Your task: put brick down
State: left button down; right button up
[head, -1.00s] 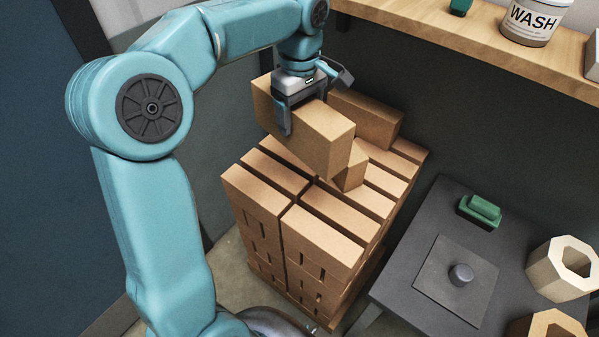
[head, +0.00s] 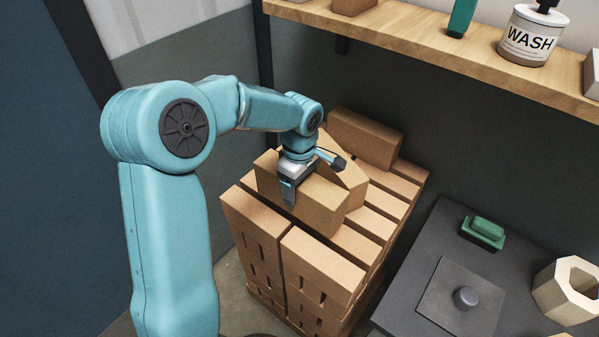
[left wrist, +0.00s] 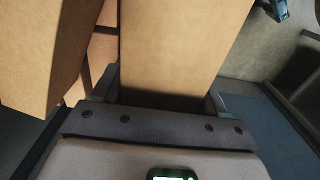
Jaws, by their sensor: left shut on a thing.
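My left gripper (head: 292,184) is shut on a tan brick (head: 318,205), with its fingers across the brick's long sides. The held brick lies level on or just above the top layer of a brick stack (head: 330,255); I cannot tell whether it touches. In the left wrist view the held brick (left wrist: 175,45) runs away from the jaws, and another brick (left wrist: 40,55) is close on its left. In the head view a tilted brick (head: 345,178) is right behind the held one. My right gripper does not show.
Another brick (head: 365,138) lies on the stack's back. A wooden shelf (head: 420,45) with a WASH tub (head: 530,38) runs above.

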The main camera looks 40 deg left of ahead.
pick_arm(q)
jog(key=shift+f, duration=2.1)
jog(key=shift+f, duration=0.1)
jog(key=shift+c, duration=0.2)
grip_release()
jog(key=shift+f, duration=0.1)
jog(key=shift+s+d, duration=0.1)
notch_tip(320, 180, up, 12)
jog(key=shift+r, duration=0.2)
jog(key=shift+f, duration=0.1)
